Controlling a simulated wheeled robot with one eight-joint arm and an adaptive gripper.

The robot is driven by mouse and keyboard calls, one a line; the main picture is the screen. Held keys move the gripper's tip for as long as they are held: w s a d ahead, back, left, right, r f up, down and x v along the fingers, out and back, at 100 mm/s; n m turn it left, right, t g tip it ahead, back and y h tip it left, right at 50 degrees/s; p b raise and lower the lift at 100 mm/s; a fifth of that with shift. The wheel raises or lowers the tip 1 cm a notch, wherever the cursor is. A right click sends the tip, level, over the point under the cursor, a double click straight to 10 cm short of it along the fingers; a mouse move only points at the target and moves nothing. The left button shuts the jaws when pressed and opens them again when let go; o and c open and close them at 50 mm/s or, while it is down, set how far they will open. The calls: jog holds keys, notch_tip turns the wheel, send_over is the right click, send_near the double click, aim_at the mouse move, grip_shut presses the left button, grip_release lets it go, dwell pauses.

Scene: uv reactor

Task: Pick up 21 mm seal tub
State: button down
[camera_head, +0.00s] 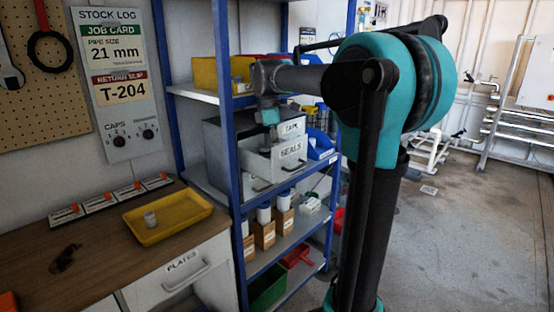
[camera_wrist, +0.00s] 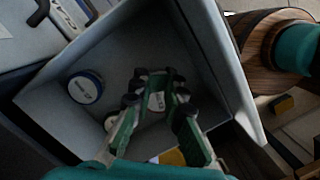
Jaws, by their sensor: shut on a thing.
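The seals drawer (camera_head: 291,150) of the grey cabinet on the blue shelf stands pulled out; its inside fills much of the wrist view (camera_wrist: 60,120). My gripper (camera_wrist: 155,97) reaches down into it, with its green fingers shut on a small pale seal tub (camera_wrist: 156,102) between the fingertips. The tub's size marking is too small to read. A blue-rimmed tub (camera_wrist: 86,88) stands left of the fingers on the drawer floor. In the head view my gripper (camera_head: 270,130) is over the drawer opening.
A yellow tray (camera_head: 168,222) with a small pale tub (camera_head: 150,219) sits on the wooden bench (camera_head: 110,262). Blue shelf posts (camera_head: 229,180) stand close to my arm.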

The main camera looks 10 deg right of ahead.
notch_tip(320, 180, up, 18)
jog(key=shift+f, duration=0.2)
jog(key=shift+c, duration=2.3)
grip_release()
jog(key=shift+r, duration=0.1)
notch_tip(320, 180, up, 11)
jog(key=a, duration=0.1)
jog(key=shift+w+a, duration=0.15)
jog(key=shift+a, duration=0.2)
jog(key=shift+r, duration=0.2)
jog(key=c, duration=0.4)
